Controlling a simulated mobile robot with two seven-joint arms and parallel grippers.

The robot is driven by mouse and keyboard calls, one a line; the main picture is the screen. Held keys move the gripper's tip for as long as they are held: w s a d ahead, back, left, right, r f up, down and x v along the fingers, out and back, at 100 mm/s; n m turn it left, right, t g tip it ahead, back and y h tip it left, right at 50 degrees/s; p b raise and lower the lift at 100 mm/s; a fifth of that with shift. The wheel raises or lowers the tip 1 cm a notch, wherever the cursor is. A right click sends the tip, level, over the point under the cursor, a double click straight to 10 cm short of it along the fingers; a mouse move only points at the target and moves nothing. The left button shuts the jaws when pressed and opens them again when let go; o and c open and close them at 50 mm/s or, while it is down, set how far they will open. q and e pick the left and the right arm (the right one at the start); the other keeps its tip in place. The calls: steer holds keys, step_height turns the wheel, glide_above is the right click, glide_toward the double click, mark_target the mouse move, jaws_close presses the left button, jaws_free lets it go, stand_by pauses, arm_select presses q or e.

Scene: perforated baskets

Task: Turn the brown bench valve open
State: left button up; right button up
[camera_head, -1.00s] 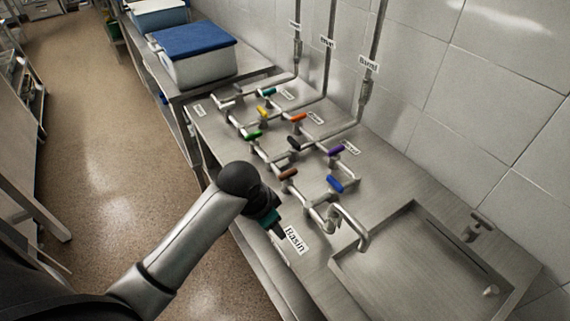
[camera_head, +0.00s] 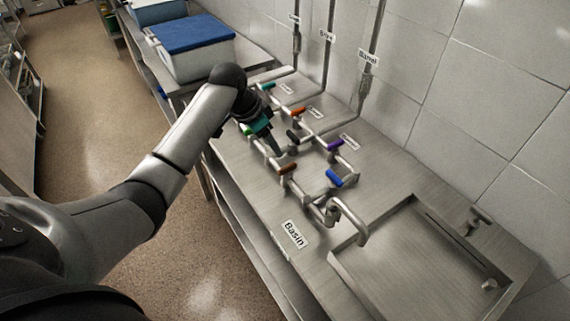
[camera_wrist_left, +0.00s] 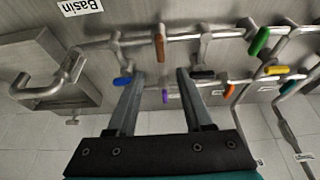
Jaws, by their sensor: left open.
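The brown valve (camera_head: 287,168) sits on the pipework on the steel bench, between the black valve (camera_head: 292,137) and the faucet end. In the left wrist view the brown handle (camera_wrist_left: 160,43) is at the upper middle, beyond the fingertips. My left gripper (camera_head: 275,150) is over the pipes, just behind the brown valve in the head view and apart from it. In the left wrist view its two fingers (camera_wrist_left: 160,74) are spread with nothing held between them. A purple handle (camera_wrist_left: 165,96) shows in the gap between the fingers. My right gripper is in neither view.
Blue (camera_head: 334,178), purple (camera_head: 336,145), orange (camera_head: 297,111) and green valves crowd the pipes nearby. A curved faucet (camera_head: 350,218) and basin (camera_head: 403,283) lie to the right. Vertical pipes rise along the tiled wall. A blue-lidded bin (camera_head: 193,50) stands at the back left.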

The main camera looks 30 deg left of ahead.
mark_target(286, 166)
arm_select(q)
steer(key=b+x, duration=0.1)
steer(key=x, duration=1)
steer(key=shift+b, duration=0.4)
jaws_close()
